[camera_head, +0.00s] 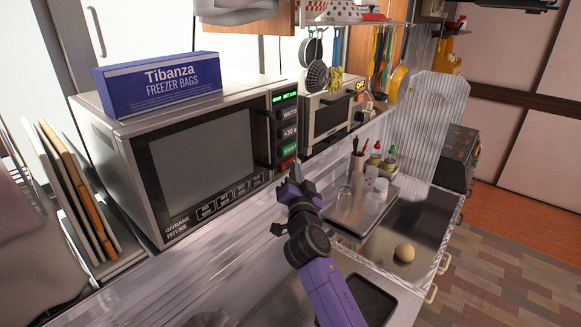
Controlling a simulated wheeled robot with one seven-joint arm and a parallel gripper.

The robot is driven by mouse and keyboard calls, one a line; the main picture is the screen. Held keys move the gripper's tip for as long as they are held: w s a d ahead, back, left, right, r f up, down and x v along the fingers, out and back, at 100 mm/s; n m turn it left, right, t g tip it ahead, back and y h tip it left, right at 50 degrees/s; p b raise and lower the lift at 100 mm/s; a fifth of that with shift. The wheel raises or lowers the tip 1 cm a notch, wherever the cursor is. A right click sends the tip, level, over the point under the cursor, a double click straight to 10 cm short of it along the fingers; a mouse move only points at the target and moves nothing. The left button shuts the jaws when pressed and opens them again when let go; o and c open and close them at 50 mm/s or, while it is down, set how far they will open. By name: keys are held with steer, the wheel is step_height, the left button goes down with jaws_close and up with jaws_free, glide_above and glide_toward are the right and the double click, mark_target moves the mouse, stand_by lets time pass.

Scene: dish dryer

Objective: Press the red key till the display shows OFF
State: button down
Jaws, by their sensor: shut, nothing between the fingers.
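The microwave (120,165) stands on the counter at the left, with a dark door and a control column on its right side. Its display (284,97) glows green at the top of the column; the text is too small to read surely. Below are dark keys, a green key (289,149) and a red key (287,162) at the bottom. My gripper (294,174) is shut and empty, just below and in front of the red key, partly overlapping that area. I cannot tell whether it touches the key.
A blue freezer bags box (160,84) lies on the microwave. Boards (75,185) stand at left.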

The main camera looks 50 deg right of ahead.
steer(key=shift+w+b, duration=0.3)
steer(key=shift+w, duration=0.1)
stand_by(0.3)
steer(key=shift+s, duration=1.3)
steer(key=shift+s+a+p, duration=0.2)
steer(key=shift+s+p, duration=0.45)
steer(key=shift+s, duration=1.85)
